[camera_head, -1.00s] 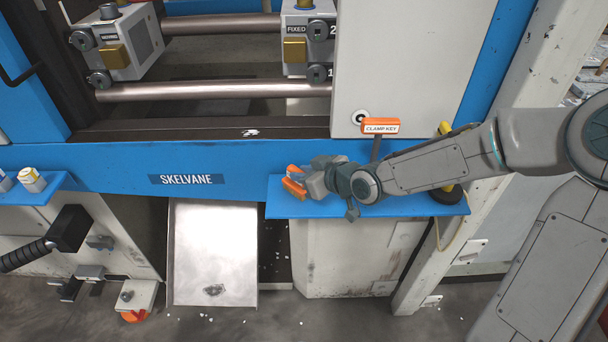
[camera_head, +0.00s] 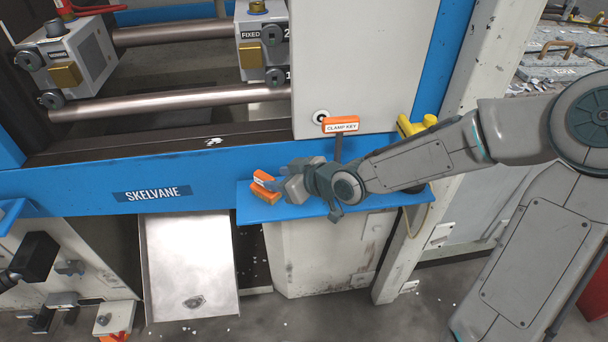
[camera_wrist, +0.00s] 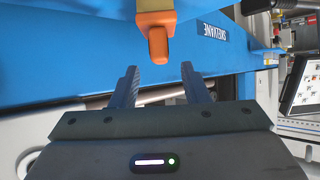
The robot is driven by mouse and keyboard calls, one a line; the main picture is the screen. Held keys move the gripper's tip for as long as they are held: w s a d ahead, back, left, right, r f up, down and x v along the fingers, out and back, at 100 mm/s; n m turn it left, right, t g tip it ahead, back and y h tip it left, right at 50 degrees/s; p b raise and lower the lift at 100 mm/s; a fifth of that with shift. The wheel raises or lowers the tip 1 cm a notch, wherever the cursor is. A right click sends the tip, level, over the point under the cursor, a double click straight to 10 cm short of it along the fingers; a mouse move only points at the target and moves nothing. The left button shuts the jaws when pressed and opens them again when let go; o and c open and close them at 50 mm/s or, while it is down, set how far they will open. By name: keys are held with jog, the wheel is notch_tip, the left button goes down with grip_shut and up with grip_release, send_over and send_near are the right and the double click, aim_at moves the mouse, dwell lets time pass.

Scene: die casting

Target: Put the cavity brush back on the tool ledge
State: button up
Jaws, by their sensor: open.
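An orange block-like piece with a pale label, apparently the cavity brush (camera_head: 264,186), is at the left end of the blue tool ledge (camera_head: 300,211). In the wrist view the orange piece (camera_wrist: 158,42) has a tan part and sits just beyond the fingertips, not between them. My gripper (camera_wrist: 164,82) is open, with nothing between its fingers. In the head view my gripper (camera_head: 279,187) is over the ledge, close to the right of the orange piece. Bristles are not visible, and my wrist covers the ledge's middle.
The orange clamp key (camera_head: 341,124) stands up behind my wrist. A yellow-handled item (camera_head: 416,125) is at the ledge's right end, partly behind my arm. The blue SKELVANE press beam (camera_head: 95,190) runs behind the ledge. A metal chute (camera_head: 190,260) slopes below left.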

jog(key=p+v, duration=0.3)
jog(key=v, duration=0.5)
jog(key=shift+s+d, duration=0.1)
jog(key=shift+d, duration=0.05)
jog(key=s+d+f+m+g+h, duration=0.1)
jog(key=d+f+m+h, duration=0.1)
jog(key=d+f+h, duration=0.3)
jog(key=s+d+f+m+g+h, duration=0.1)
jog(key=s+d+f+m+h, duration=0.2)
jog(key=d, duration=0.4)
jog(key=s+d+r+m+h, duration=0.1)
jog(key=s+d+r+m, duration=0.2)
jog(key=s+r, duration=0.2)
jog(key=s+d+r+m+h, duration=0.1)
jog(key=s+d+r+m, duration=0.2)
jog(key=r, duration=0.7)
jog(key=s+d, duration=0.1)
jog(key=s, duration=0.1)
jog(key=shift+s+r+m+g, duration=0.25)
jog(key=shift+r+m+g, duration=0.05)
jog(key=shift+r+m, duration=0.1)
